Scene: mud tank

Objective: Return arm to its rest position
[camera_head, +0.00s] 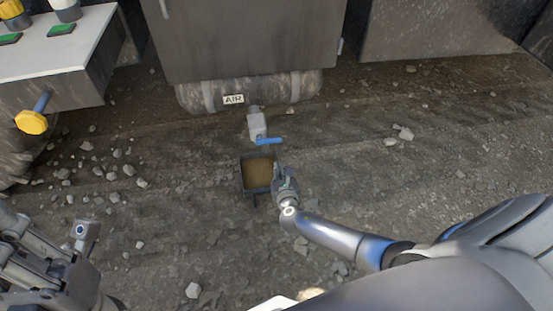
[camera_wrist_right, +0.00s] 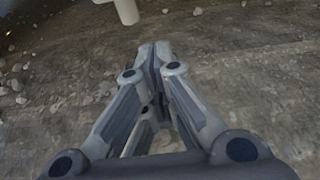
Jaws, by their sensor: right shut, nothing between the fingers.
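My right arm (camera_head: 335,238) reaches in from the lower right in the head view. Its gripper (camera_head: 279,172) is beside the right edge of a small dark square tray (camera_head: 244,178) with brown liquid in it. In the right wrist view the fingers of my right gripper (camera_wrist_right: 155,48) are together with nothing between them. A grey drain valve (camera_head: 257,125) with a blue handle (camera_head: 269,140) is just above the gripper in the head view. My left gripper (camera_head: 50,262) is at the lower left, partly cut off, and its fingers do not show clearly.
A muddy tank labelled AIR (camera_head: 290,88) hangs under a grey cabinet (camera_head: 245,35). A bench (camera_head: 65,50) with green pads and a yellow knob (camera_head: 31,122) stands at the upper left. Stones (camera_head: 193,290) are scattered on the dirt floor. The floor to the right is mostly open.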

